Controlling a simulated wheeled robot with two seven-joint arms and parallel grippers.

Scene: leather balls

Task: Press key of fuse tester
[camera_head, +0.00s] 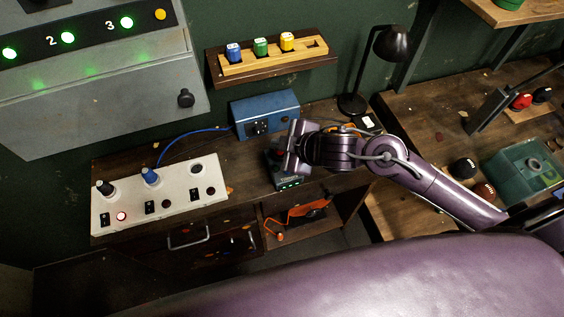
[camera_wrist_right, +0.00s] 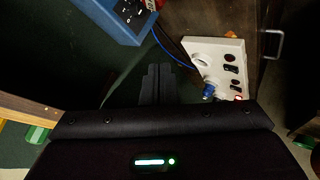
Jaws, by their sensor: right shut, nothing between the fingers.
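My left gripper is in neither view.
A blue box (camera_head: 265,108) stands behind the gripper, with a blue cable to a white switch panel (camera_head: 180,205) at left. A black lamp (camera_head: 391,44) stands behind. A shelf (camera_head: 222,70) holds coloured fuses. An open compartment (camera_head: 340,225) lies below the bench.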

